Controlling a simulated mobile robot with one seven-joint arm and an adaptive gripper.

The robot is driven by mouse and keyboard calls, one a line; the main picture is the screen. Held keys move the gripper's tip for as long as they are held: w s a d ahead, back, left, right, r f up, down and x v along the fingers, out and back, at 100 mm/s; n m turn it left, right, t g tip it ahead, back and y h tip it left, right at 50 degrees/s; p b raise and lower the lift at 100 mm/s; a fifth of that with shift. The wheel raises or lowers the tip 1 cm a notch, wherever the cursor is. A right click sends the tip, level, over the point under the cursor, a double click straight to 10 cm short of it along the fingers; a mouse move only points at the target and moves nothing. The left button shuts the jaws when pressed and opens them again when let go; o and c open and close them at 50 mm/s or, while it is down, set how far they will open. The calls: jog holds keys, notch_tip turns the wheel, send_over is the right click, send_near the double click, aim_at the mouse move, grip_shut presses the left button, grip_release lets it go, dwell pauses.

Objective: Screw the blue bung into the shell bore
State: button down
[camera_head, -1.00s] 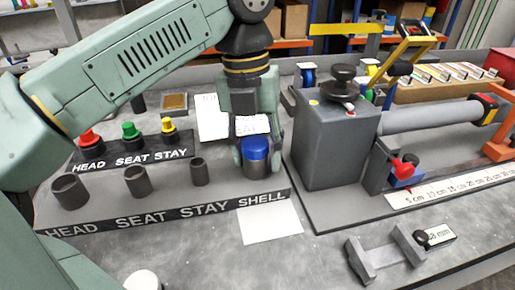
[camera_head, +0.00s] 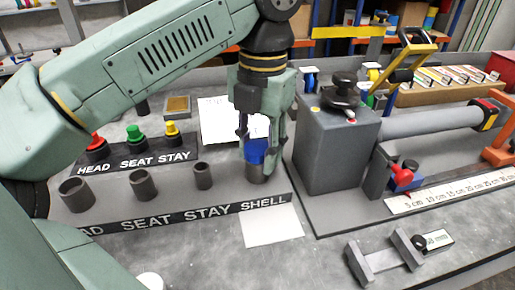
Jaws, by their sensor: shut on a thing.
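The blue bung (camera_head: 254,152) is between the fingers of my gripper (camera_head: 258,150), which is shut on it. The bung sits upright at the mouth of the grey shell bore (camera_head: 256,173), the rightmost cylinder on the front rack. The fingers hide part of the bung, so I cannot tell how deep it sits. The SHELL label is on the rack's front strip (camera_head: 190,216), just below the bore.
Three empty grey cylinders (camera_head: 143,185) stand left of the shell bore. Red, green and yellow bungs (camera_head: 134,134) stand on a strip behind them. A grey block with a black knob (camera_head: 338,150) stands close on the right. A white sheet (camera_head: 272,226) lies in front.

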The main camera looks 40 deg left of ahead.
jog(key=shift+w+d+r+m+p, duration=0.1)
jog(key=shift+m+p, duration=0.05)
jog(key=shift+m, duration=1)
jog(key=shift+w+d+r+m+p, duration=0.1)
jog(key=shift+m+p, duration=0.05)
jog(key=shift+m, duration=1)
jog(key=shift+s+d+r+m+p, duration=0.1)
jog(key=shift+m+p, duration=0.4)
jog(key=shift+m, duration=0.6)
jog(key=shift+f+m, duration=0.2)
jog(key=shift+m, duration=1)
jog(key=m, duration=0.2)
jog(key=m+p, duration=0.1)
jog(key=m, duration=0.1)
jog(key=shift+s+f+m+t+p, duration=0.1)
jog(key=shift+s+m+t+p, duration=0.05)
jog(key=shift+m+t+p, duration=0.15)
